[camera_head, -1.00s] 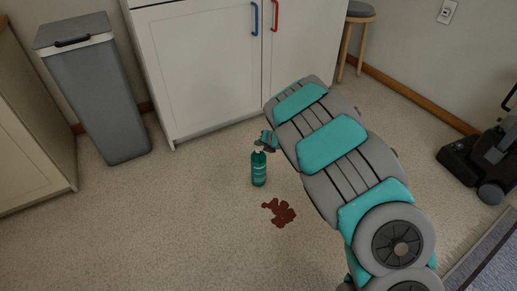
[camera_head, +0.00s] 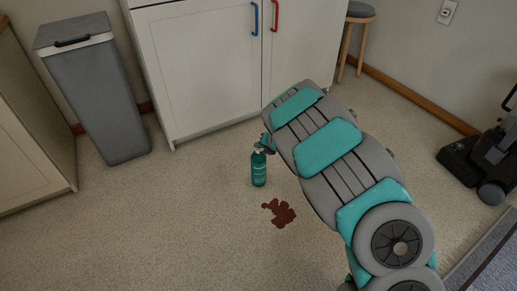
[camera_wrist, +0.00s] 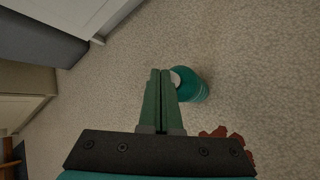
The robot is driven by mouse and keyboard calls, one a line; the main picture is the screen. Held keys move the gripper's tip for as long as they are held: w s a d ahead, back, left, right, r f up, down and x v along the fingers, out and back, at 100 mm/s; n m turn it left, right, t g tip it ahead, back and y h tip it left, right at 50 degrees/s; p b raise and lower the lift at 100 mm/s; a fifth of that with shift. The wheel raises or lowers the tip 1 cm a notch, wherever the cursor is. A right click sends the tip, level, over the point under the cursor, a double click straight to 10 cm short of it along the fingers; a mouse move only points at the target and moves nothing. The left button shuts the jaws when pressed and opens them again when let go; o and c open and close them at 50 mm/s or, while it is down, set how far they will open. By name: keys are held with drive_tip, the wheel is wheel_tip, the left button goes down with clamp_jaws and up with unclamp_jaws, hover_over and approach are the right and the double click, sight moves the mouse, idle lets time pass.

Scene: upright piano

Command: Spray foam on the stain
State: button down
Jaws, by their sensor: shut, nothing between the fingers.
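A teal spray can (camera_head: 259,170) with a pale label stands upright on the carpet in the head view. A dark red-brown stain (camera_head: 279,213) lies on the carpet just in front of it. My gripper (camera_head: 267,142) is at the top of the can in the head view, mostly hidden by my arm. In the wrist view the green fingers (camera_wrist: 160,74) are shut together with nothing between them. The can (camera_wrist: 193,87) shows right beside the fingertips, its pale top partly hidden behind them. Part of the stain (camera_wrist: 232,143) shows at the lower right, behind the gripper mount.
A white cabinet (camera_head: 195,65) with blue and red handles stands behind the can. A grey bin (camera_head: 97,95) is at the left, a stool (camera_head: 357,30) at the back. A vacuum cleaner (camera_head: 490,160) stands at the right. The carpet left of the can is clear.

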sight(260, 154)
drive_tip(key=shift+f, duration=0.15)
idle(0.4)
drive_tip(key=shift+r+p, duration=0.6)
drive_tip(key=shift+r, duration=0.25)
wheel_tip(260, 154, up, 5)
drive_tip(key=p, duration=0.4)
idle(0.6)
